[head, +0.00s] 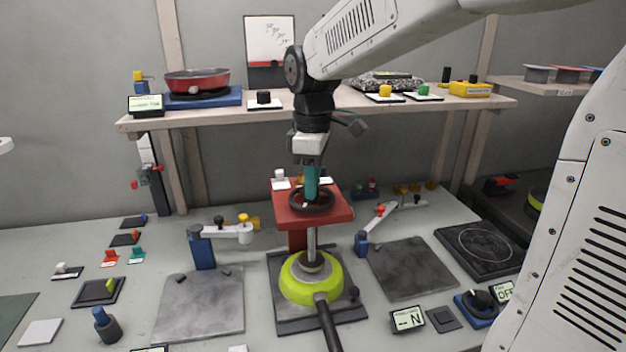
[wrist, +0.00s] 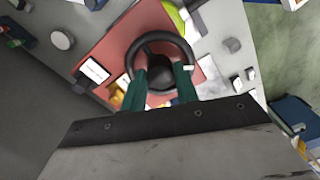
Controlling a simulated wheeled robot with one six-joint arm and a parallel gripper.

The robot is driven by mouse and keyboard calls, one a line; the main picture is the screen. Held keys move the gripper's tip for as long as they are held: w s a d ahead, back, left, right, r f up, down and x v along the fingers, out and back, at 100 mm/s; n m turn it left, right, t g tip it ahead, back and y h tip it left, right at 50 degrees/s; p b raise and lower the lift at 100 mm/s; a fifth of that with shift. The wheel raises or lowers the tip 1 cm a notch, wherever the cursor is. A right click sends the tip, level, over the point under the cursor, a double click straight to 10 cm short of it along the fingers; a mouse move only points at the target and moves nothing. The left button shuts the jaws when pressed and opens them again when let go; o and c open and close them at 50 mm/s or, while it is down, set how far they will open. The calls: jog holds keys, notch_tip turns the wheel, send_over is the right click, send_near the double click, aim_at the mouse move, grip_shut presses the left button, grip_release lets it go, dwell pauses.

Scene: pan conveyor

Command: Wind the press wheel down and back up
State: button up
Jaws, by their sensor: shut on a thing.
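The press wheel (head: 312,201) is a dark ring on top of the press's red head (head: 340,211). A metal shaft (head: 311,243) runs down from the head to a green pan (head: 297,287) on the dark press base. The shaft's lower end appears to meet the pan, but the exact contact is unclear. My gripper (head: 311,190) points straight down at the wheel. In the wrist view its two teal fingers (wrist: 160,88) reach over the near side of the wheel (wrist: 149,45) and are shut on its dark hub (wrist: 160,72). The hub is partly hidden between the fingers.
Grey plates flank the press, left (head: 200,310) and right (head: 412,268). Jointed arms on blue posts (head: 201,247) stand close on both sides. A wooden shelf (head: 220,118) with a red pan (head: 197,80) hangs behind. The pan's handle (head: 328,328) sticks out toward the front.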

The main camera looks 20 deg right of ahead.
jog(key=n, duration=0.6)
jog(key=shift+w+r, duration=0.1)
jog(key=shift+n, duration=0.3)
dwell(0.3)
jog(key=o, duration=1)
notch_tip(320, 180, up, 8)
jog(key=shift+f, duration=0.15)
